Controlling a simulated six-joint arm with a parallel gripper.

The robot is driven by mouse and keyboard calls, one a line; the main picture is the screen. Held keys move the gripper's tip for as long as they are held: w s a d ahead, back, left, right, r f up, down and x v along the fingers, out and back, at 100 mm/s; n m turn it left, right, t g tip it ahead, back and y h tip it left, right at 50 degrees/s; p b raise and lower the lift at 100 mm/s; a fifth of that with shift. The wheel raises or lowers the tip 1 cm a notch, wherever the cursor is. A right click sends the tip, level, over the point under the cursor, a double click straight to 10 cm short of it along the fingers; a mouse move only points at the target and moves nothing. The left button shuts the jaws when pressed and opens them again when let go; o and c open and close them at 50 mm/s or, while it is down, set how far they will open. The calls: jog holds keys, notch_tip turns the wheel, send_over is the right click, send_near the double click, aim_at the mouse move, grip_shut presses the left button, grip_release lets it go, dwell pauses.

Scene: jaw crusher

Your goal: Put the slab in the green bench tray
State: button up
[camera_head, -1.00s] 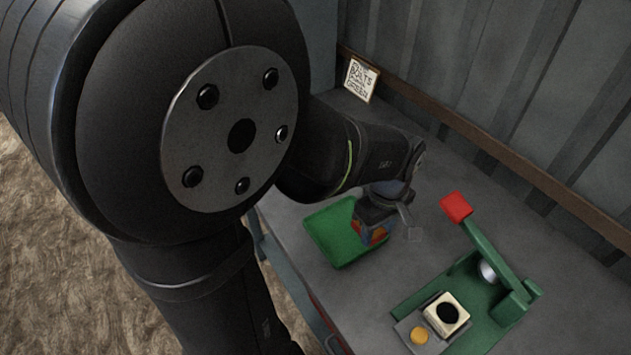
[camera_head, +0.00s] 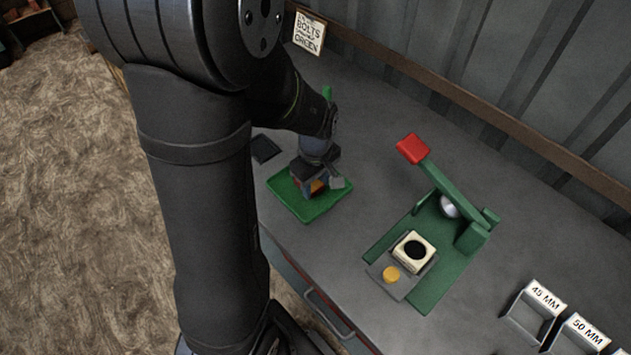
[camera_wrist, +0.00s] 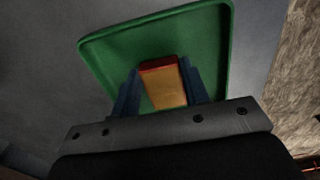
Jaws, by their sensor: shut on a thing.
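The green bench tray (camera_head: 288,197) lies on the grey bench, left of centre in the head view. My gripper (camera_head: 315,186) is low over the tray, pointing down. In the wrist view its two blue fingers (camera_wrist: 161,84) are shut on the slab (camera_wrist: 164,86), an orange-yellow block with a dark red end. The slab is in front of the tray floor (camera_wrist: 108,53) in that view. In the head view only a small orange part of the slab (camera_head: 317,187) shows between the fingers. I cannot tell whether it touches the tray floor.
A green press with a red-ended lever (camera_head: 413,148) stands right of the tray, with a cream block (camera_head: 414,251) and yellow button (camera_head: 391,274). Labelled holders (camera_head: 535,305) stand at lower right. Bare bench separates tray and press.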

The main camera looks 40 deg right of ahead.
aim_at(316, 187)
jog(key=o, duration=1.3)
jog(key=shift+f, duration=0.15)
jog(key=shift+c, duration=0.2)
notch_tip(316, 187, up, 12)
jog(key=shift+r, duration=0.2)
jog(key=shift+f, duration=0.1)
notch_tip(316, 187, down, 12)
jog(key=shift+r, duration=0.85)
